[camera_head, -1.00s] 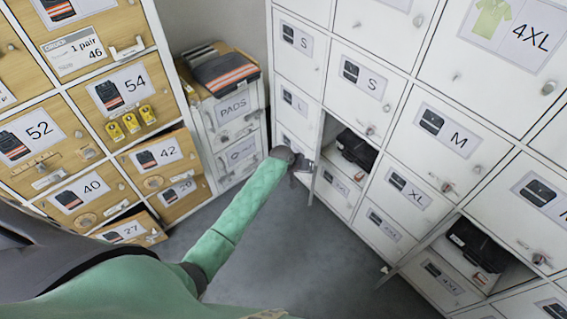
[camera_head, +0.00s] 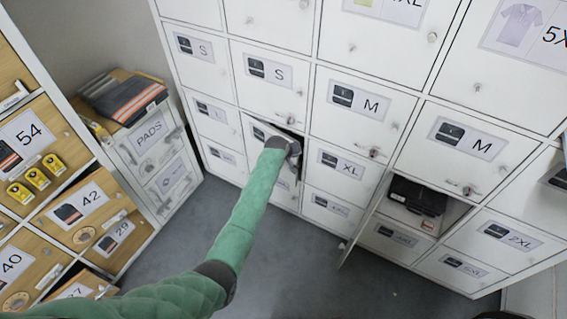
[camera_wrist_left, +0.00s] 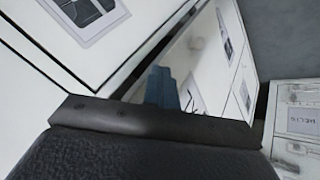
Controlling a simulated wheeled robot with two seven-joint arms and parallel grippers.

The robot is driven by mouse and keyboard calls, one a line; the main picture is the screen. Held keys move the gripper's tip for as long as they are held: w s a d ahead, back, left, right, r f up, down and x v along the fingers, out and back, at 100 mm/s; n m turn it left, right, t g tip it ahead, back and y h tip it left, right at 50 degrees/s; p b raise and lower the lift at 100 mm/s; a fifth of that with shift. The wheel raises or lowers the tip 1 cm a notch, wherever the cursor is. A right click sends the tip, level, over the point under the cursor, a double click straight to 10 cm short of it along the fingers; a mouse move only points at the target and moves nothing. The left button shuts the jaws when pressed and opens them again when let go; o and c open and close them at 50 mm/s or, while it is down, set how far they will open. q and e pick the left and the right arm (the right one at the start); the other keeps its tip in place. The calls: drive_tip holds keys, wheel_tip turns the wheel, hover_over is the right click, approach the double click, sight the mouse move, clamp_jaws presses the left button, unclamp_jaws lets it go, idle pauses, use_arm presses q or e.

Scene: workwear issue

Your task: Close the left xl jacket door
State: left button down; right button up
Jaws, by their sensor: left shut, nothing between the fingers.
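The left XL jacket door (camera_head: 262,128) is in the white locker bank, below an S door, in the head view. It stands partly open, with a dark gap along its top right. My left gripper (camera_head: 294,150) is at the door's right side, largely hidden behind my wrist. In the left wrist view its fingers (camera_wrist_left: 162,88) are shut and empty, close to white door panels. Whether they touch the door I cannot tell. The jacket inside this compartment is hidden now.
Another compartment to the right holds a black jacket (camera_head: 418,196); its door (camera_head: 357,222) sticks out into the floor space. The neighbouring XL door (camera_head: 341,165) is closed. Wooden lockers (camera_head: 90,215) with some ajar doors and a PADS cabinet (camera_head: 150,140) stand left. Grey floor is clear between.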

use_arm(q)
drive_tip(key=shift+w+d, duration=0.8)
drive_tip(key=shift+w, duration=0.05)
use_arm(e)
drive_tip(key=shift+w+a+r, duration=0.3)
drive_tip(key=shift+w+r, duration=0.1)
drive_tip(key=shift+r, duration=0.25)
drive_tip(key=shift+w+d, duration=0.1)
